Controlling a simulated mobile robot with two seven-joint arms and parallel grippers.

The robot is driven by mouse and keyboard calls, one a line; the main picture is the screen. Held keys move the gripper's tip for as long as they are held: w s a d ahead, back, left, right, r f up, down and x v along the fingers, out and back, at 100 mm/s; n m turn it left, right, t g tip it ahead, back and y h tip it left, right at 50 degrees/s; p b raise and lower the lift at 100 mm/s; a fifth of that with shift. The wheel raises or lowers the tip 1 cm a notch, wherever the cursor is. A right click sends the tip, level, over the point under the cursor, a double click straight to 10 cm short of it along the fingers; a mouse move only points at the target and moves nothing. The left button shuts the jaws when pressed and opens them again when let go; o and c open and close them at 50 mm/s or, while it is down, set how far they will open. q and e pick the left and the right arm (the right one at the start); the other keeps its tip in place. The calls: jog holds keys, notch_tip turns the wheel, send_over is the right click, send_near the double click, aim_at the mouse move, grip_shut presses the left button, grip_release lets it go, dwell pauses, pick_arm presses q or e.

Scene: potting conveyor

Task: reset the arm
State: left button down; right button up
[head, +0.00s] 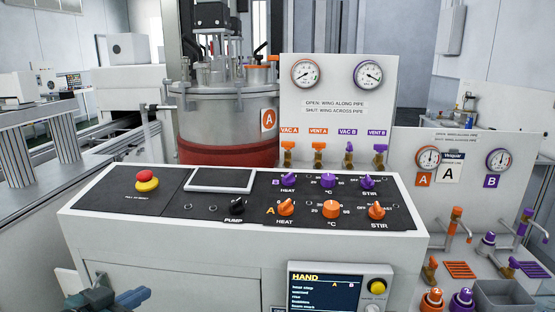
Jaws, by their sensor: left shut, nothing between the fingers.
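My left gripper (132,298) shows at the bottom left edge of the head view, dark with blue fingers. It is shut and holds nothing. It is low in front of the white control console (165,254), below the console's top panel, and I see no contact with it. The rest of my left arm is mostly cut off by the frame. My right gripper is not in view.
The console carries a red and yellow stop button (147,180), knobs and a HAND display (325,287). A metal vessel (215,122) stands behind. Gauges, valves and a grey bin (503,296) are at right. A conveyor (40,185) runs at left.

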pick_arm(q)
jog(key=s+d+f+g, duration=0.1)
jog(key=s+d+f, duration=0.5)
jog(key=s+f, duration=0.2)
jog(key=s+d+f+n+g+y+p, duration=0.1)
jog(key=s+d+f, duration=0.5)
jog(key=s+f, duration=0.3)
notch_tip(320, 180, down, 4)
jog(key=shift+d+r+g+y+p, duration=0.1)
jog(key=shift+d+g+y+p, duration=0.2)
jog(key=shift+s, duration=0.1)
